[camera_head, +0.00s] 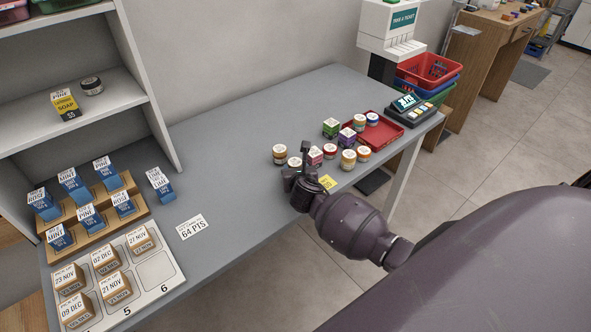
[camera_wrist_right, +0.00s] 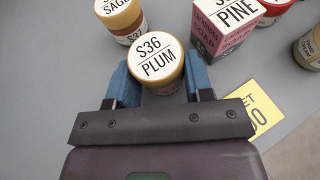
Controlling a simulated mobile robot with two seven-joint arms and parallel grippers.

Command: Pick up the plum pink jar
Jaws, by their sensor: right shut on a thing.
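The jar marked S36 PLUM (camera_wrist_right: 155,60) has a round white top and an amber rim; no pink shows on it. It is between the two blue fingers of my right gripper (camera_wrist_right: 157,88), which is shut on it. In the head view this jar (camera_head: 295,163) shows at the counter's front part, partly hidden by my right gripper (camera_head: 300,172). I cannot tell whether it is off the counter. My left gripper is in neither view.
A jar marked SAGE (camera_wrist_right: 120,18) and a pink PINE box (camera_wrist_right: 222,30) stand close on either side. A yellow card (camera_wrist_right: 262,108) lies nearby. More jars, boxes and a red tray (camera_head: 394,137) are to the right. The grey counter (camera_head: 225,165) is clear at left of the jars.

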